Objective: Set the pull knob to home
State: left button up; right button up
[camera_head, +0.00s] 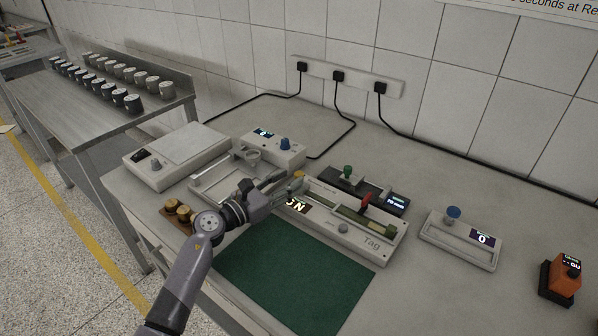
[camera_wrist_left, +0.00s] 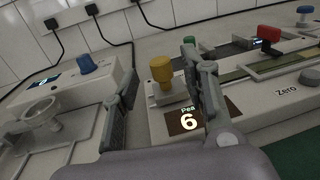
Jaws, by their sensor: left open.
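A long white tester marked "Tag" (camera_head: 372,244) stands mid-table. It carries a yellow knob (camera_wrist_left: 161,70) at its left end and a red knob (camera_wrist_left: 268,34) on a slot along its top. The red knob also shows in the head view (camera_head: 365,202). I cannot tell which of these is the pull knob. My left gripper (camera_head: 287,187) is open at the tester's left end. In the left wrist view its fingers stand either side of the yellow knob, with no clear contact.
A device with a blue knob (camera_head: 285,144) and a scale (camera_head: 180,150) stand left. A green knob (camera_head: 347,172) is behind the tester. A blue-knobbed box (camera_head: 453,213) and an orange device (camera_head: 562,275) are right. The green mat (camera_head: 295,270) in front is clear.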

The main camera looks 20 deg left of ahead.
aim_at(295, 177)
pick_arm(q)
jog(key=x, duration=0.4)
jog(key=shift+w+d, duration=0.15)
jog(key=shift+w, duration=0.05)
grip_shut()
pick_arm(e)
jog(key=shift+s+r, duration=0.1)
jog(key=shift+s, duration=0.15)
dwell(0.5)
